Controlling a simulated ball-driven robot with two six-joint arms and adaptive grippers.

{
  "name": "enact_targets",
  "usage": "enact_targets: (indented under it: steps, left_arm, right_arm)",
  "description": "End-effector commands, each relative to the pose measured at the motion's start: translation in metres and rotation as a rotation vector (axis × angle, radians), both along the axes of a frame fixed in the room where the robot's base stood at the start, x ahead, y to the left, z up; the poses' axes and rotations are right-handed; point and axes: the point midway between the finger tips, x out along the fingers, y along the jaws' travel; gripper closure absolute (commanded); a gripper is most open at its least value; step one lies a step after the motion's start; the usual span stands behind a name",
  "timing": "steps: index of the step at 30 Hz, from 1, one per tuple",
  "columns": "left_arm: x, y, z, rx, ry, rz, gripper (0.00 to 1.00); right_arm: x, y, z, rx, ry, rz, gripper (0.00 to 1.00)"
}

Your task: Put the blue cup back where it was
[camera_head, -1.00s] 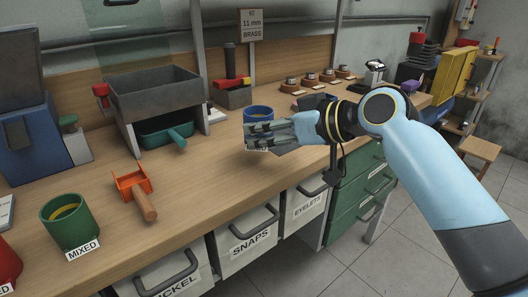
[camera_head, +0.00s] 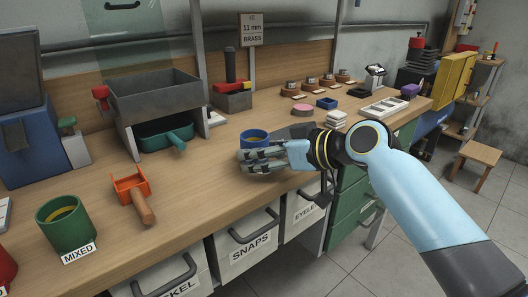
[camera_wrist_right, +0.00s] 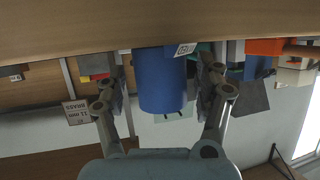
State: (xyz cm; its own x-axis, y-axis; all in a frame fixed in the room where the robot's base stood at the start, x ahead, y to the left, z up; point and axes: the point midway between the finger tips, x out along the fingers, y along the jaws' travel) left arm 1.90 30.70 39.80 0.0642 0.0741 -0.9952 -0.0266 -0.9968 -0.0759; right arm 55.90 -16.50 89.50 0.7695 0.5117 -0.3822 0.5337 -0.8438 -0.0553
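The blue cup (camera_head: 255,136) appears to stand upright on the workbench (camera_head: 215,190), near its front edge. My right gripper (camera_head: 262,159) is at the cup, in front of its lower part and hiding it in the head view. In the right wrist view, which is upside down, the cup (camera_wrist_right: 161,80) is between the two fingers (camera_wrist_right: 161,88). A narrow gap shows on each side of the cup, so the fingers look open around it. My left gripper is not in view.
A green cup marked MIXED (camera_head: 67,222) and an orange scoop (camera_head: 133,187) stand to the left. A grey hopper (camera_head: 155,93) is behind. A small blue tray (camera_head: 327,103) and a pale tray (camera_head: 384,107) lie to the right. Labelled bins hang below the bench edge.

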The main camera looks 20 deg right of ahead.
Motion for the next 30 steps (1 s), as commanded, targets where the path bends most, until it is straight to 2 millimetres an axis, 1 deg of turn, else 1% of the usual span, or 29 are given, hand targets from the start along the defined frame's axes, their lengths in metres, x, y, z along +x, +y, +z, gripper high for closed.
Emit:
enact_targets:
  steps: [8,11,14,24,30]
  left_arm:
    - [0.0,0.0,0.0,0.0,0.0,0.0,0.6]
    - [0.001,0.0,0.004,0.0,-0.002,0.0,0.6]
    - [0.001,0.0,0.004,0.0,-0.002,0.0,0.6]
    - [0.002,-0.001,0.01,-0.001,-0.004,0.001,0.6]
    - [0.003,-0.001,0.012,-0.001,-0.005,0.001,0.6]
  right_arm:
    - [0.0,0.0,0.001,0.0,0.0,0.0,0.24]
    - [0.0,-0.001,0.005,-0.001,-0.001,0.0,0.24]
    - [-0.011,-0.009,0.008,-0.004,0.0,-0.001,0.24]
    - [-0.071,-0.047,0.038,-0.008,0.001,0.004,0.24]
    - [-0.088,-0.059,0.047,-0.003,-0.001,0.001,0.24]
